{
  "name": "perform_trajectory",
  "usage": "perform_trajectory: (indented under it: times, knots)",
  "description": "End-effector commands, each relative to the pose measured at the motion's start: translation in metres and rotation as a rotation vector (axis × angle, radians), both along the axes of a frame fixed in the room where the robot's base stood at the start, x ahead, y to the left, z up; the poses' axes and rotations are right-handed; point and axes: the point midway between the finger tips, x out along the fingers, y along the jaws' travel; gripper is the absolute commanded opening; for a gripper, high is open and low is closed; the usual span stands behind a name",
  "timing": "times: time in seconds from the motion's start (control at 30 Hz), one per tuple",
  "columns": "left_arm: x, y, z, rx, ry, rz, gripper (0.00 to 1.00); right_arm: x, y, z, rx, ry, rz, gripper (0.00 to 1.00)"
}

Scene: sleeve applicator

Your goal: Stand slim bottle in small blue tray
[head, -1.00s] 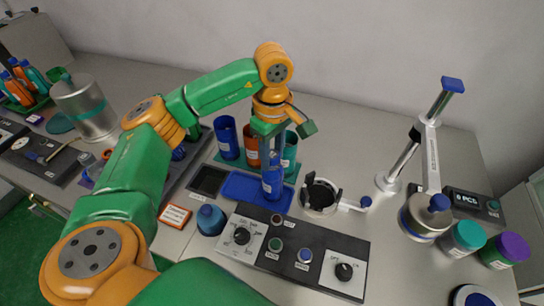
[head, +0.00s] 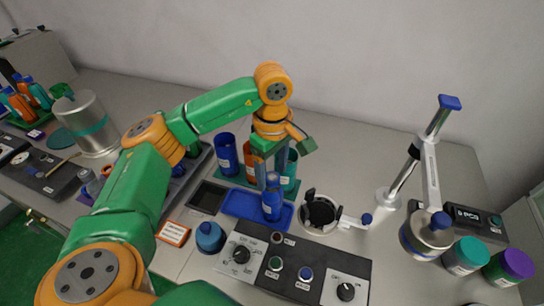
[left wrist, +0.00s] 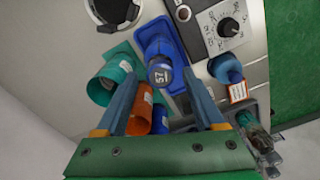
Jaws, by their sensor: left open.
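The slim blue bottle (head: 271,206) stands upright in the small blue tray (head: 238,203), toward its right end. In the left wrist view the bottle (left wrist: 160,73) shows from above with a number on its top, and the tray (left wrist: 152,32) lies beneath it. My left gripper (head: 268,184) is at the bottle's top, pointing down. In the left wrist view its fingers are spread, one on each side of the bottle, with gaps between. My right gripper is not in view.
Blue, orange and teal cups (head: 226,152) stand close behind the tray. A black ring holder (head: 320,213) is to its right, and a control panel (head: 290,266) with knobs is in front. A squat blue bottle (head: 210,237) stands at the front left.

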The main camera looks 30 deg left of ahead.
Motion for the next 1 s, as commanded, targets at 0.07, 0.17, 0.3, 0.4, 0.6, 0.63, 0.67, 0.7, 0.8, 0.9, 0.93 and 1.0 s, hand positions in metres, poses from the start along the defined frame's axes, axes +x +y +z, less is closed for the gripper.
perform_trajectory:
  times: [0.07,0.17,0.3,0.4,0.6,0.63,0.67,0.7,0.8,0.9,0.93,1.0]
  knots:
    - [0.001,0.000,0.020,-0.001,-0.007,0.000,0.70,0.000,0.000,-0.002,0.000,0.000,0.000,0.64]
    - [0.001,0.000,0.050,-0.001,-0.008,0.001,0.70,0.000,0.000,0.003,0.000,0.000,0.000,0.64]
    - [0.001,0.000,0.088,0.000,-0.004,0.000,0.70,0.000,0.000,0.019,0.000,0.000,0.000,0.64]
    - [0.000,0.000,0.100,0.000,-0.002,-0.001,0.70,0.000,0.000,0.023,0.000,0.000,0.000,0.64]
    - [0.000,0.000,0.104,-0.001,0.000,-0.001,0.70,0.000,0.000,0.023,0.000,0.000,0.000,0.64]
    - [0.000,0.000,0.104,-0.001,0.000,-0.001,0.70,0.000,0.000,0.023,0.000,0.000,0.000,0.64]
    - [0.000,0.000,0.104,-0.001,0.000,-0.001,0.70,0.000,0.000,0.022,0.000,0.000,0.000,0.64]
    - [0.000,0.000,0.103,-0.001,0.000,-0.001,0.70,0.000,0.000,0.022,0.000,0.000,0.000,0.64]
    - [0.000,0.000,0.103,-0.001,0.000,-0.001,0.70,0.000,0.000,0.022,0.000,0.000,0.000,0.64]
    - [0.000,0.000,0.103,-0.001,0.000,-0.001,0.70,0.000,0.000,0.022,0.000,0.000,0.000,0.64]
    - [0.000,0.000,0.103,-0.001,0.000,-0.001,0.70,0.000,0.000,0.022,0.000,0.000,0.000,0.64]
    - [0.000,0.000,0.103,-0.001,0.000,-0.001,0.70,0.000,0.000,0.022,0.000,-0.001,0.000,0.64]
